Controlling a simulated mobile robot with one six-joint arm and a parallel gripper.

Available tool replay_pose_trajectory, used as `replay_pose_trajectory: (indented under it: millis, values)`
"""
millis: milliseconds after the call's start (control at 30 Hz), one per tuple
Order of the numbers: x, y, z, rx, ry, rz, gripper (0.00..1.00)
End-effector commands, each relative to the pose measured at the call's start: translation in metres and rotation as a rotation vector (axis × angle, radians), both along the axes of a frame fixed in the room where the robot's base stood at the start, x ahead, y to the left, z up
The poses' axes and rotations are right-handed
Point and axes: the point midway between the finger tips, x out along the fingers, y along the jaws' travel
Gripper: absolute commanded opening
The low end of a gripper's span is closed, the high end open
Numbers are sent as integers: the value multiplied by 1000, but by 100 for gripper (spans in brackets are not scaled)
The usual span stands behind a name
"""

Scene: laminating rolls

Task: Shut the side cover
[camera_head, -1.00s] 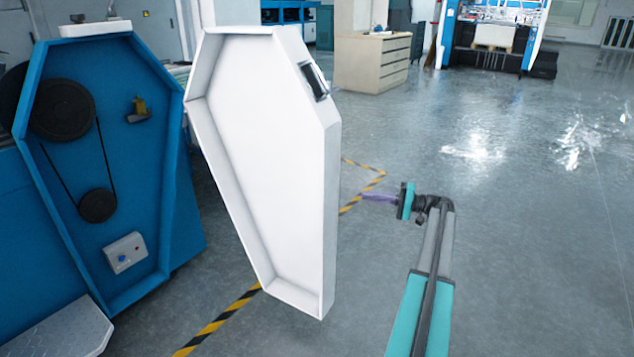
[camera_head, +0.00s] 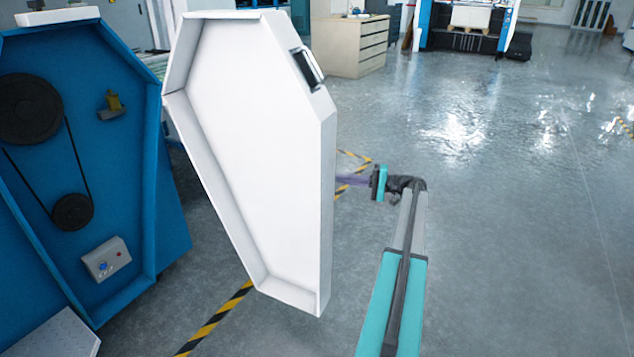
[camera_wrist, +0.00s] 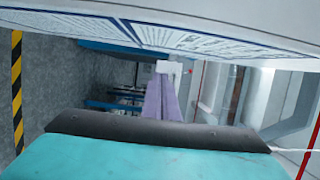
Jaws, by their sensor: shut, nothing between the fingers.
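The side cover (camera_head: 255,150) is a tall white six-sided shell, standing open beside the blue machine side (camera_head: 140,200). Its hollow inner face shows in the head view, with a black handle (camera_head: 308,70) on its upper right edge. My gripper (camera_head: 346,181) is to the right of the cover, its purple fingers pointing left at the cover's right edge. The tips are at or just behind that edge; I cannot tell whether they touch it. In the wrist view, my gripper's fingers (camera_wrist: 164,95) are together with nothing held.
The open machine side shows black pulleys (camera_head: 72,211) with a belt and a grey control box (camera_head: 106,259). A beige drawer cabinet (camera_head: 350,46) stands farther back. Yellow-black floor tape (camera_head: 215,320) runs below the cover. The floor at right is clear.

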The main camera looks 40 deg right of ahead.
Motion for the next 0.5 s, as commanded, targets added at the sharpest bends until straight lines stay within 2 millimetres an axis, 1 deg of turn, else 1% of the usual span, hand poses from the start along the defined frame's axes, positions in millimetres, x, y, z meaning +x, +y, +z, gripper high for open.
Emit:
replay_pose_trajectory:
  millis: [133, 267, 500]
  values:
    - [0, -2, 0, 0, 0, -5, 0]
    - [6, 2, 0, 0, 0, -6, 0]
    - [30, 17, -1, 0, 0, -7, 0]
